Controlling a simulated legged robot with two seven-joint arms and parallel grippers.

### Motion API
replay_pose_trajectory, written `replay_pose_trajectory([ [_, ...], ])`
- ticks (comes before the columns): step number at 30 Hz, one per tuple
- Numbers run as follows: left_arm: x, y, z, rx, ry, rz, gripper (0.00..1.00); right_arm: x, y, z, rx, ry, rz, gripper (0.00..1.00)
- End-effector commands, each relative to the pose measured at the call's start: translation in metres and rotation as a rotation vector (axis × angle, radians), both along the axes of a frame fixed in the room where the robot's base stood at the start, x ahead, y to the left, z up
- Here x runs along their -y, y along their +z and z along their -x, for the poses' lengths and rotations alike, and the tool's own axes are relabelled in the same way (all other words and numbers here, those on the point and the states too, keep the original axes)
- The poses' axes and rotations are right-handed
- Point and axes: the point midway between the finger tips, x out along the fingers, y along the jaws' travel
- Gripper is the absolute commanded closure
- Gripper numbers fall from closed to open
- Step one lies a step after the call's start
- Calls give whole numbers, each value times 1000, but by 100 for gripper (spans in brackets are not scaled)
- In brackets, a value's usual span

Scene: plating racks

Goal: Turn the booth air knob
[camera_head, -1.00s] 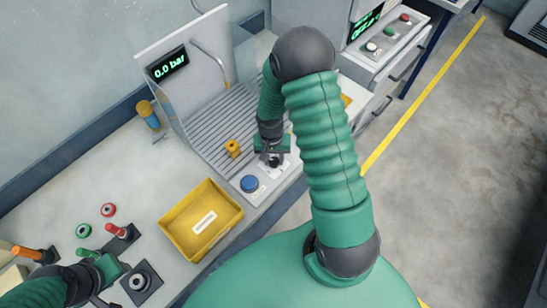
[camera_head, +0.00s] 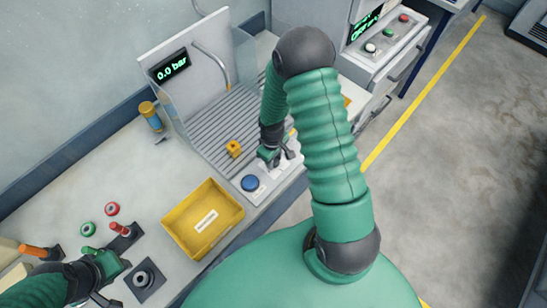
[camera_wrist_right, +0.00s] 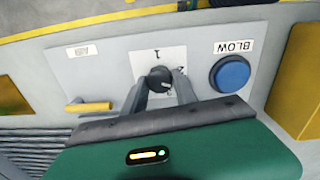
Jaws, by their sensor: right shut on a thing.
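The booth air knob (camera_wrist_right: 160,78) is a small black dial on a white plate with number marks, on the grey control panel (camera_wrist_right: 205,58). In the right wrist view the two fingers of my right gripper (camera_wrist_right: 160,88) stand on either side of the knob and are shut on it. In the head view this right gripper (camera_head: 274,160) is down at the panel beside the blue button, and hides the knob. The bar display (camera_head: 171,65) reads 0.0 bar. My left gripper (camera_head: 108,280) is at the lower left above the bench; its finger gap is not clear.
The blue BLOW button (camera_wrist_right: 230,73) is close beside the knob; it also shows in the head view (camera_head: 250,183). A yellow-handled lever (camera_wrist_right: 95,106) is on the other side. A yellow tray (camera_head: 180,228) and a small yellow part (camera_head: 233,149) are nearby.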

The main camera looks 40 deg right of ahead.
Motion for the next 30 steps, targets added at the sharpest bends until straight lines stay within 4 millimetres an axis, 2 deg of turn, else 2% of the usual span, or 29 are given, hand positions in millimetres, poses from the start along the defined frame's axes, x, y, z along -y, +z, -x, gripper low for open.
replay_pose_trajectory([
  [1,0,4,0,0,0,0,64,2,4,-5,13,41,5,100],
  [18,0,21,0,0,0,0,64,2,4,-4,12,512,6,100],
  [30,0,26,0,0,0,0,64,2,3,-4,10,637,6,100],
])
